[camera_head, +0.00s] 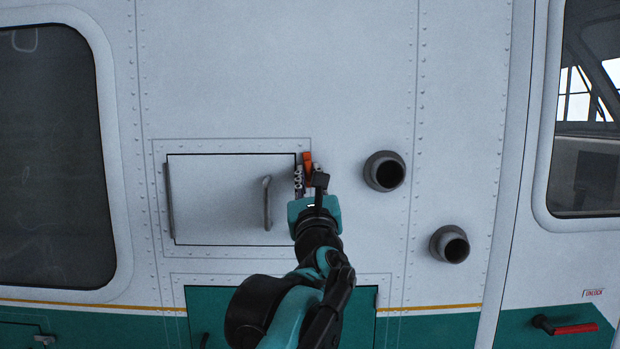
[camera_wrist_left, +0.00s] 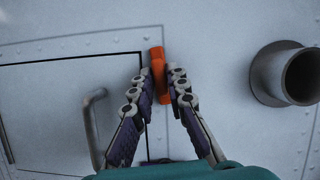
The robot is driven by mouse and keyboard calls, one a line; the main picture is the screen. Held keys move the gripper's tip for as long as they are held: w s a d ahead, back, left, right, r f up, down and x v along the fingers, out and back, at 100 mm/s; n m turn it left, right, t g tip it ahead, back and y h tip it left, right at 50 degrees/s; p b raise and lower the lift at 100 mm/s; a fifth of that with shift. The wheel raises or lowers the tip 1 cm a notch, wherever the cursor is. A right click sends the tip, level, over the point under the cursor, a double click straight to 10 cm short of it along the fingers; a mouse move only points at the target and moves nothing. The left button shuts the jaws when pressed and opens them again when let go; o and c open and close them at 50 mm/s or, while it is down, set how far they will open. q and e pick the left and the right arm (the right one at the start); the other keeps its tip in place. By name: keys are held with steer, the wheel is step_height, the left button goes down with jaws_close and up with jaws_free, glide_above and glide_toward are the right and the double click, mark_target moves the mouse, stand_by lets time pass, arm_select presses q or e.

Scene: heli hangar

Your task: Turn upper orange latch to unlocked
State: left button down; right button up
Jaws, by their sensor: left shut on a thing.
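The upper orange latch (camera_head: 307,168) sits at the upper right corner of a closed rectangular hatch panel on the helicopter's side. In the left wrist view the latch (camera_wrist_left: 157,70) stands close to upright between my fingertips. My left gripper (camera_head: 308,182) is shut on the latch, with one finger on each side of it. The gripper (camera_wrist_left: 163,88) hides the latch's lower part and the panel edge below it. My right gripper is not in view.
The hatch panel (camera_head: 220,210) has a grey handle (camera_head: 267,203) left of my gripper. Two round pipes stick out at the right, one (camera_head: 384,171) close to my gripper and one (camera_head: 449,244) lower. A red handle (camera_head: 565,328) is at the lower right.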

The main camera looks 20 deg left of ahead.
arm_select(q)
steer(key=shift+m+t+h, duration=0.4)
steer(key=shift+m+h, duration=0.3)
steer(key=shift+m, duration=0.5)
steer(key=c, duration=1.6)
jaws_free()
steer(key=shift+o, duration=0.2)
steer(key=v, duration=1.2)
